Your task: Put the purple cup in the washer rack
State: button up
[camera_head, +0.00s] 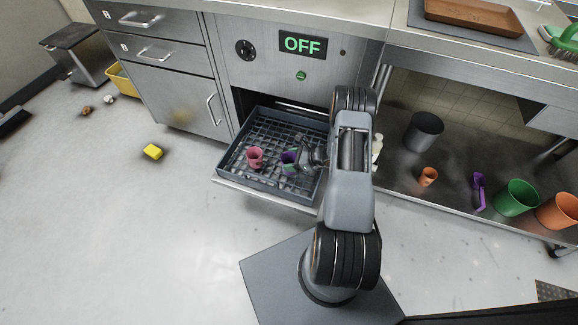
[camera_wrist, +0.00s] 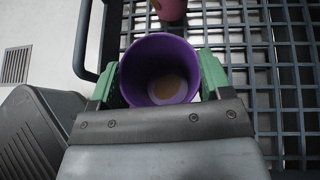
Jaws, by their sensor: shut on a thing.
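The purple cup (camera_wrist: 160,50) is upright between the green-padded fingers of my gripper (camera_wrist: 160,90), which is shut on it. Its open mouth faces the wrist camera, and a brown patch shows on the inside bottom. In the head view the cup (camera_head: 288,157) and my gripper (camera_head: 297,160) are over the right part of the washer rack (camera_head: 232,168). The rack is a dark grey grid tray on the pulled-out washer shelf. I cannot tell whether the cup touches the grid. A pink cup (camera_head: 255,158) stands in the rack to the left.
The washer panel reads OFF (camera_head: 302,44). On the right lower shelf stand a dark grey bin (camera_head: 424,131), an orange cup (camera_head: 428,176), a purple utensil (camera_head: 479,192) and a green bucket (camera_head: 517,196).

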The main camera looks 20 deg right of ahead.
jog(key=shift+w+a+f, duration=0.1)
jog(key=shift+w+f, duration=0.05)
jog(key=shift+f, duration=0.2)
jog(key=shift+w+a+f+b, duration=0.15)
jog(key=shift+f+b, duration=0.7)
jog(key=shift+f, duration=0.8)
jog(key=shift+f, duration=0.2)
jog(key=o, duration=0.9)
jog(key=shift+r, duration=0.1)
jog(key=shift+o, duration=0.2)
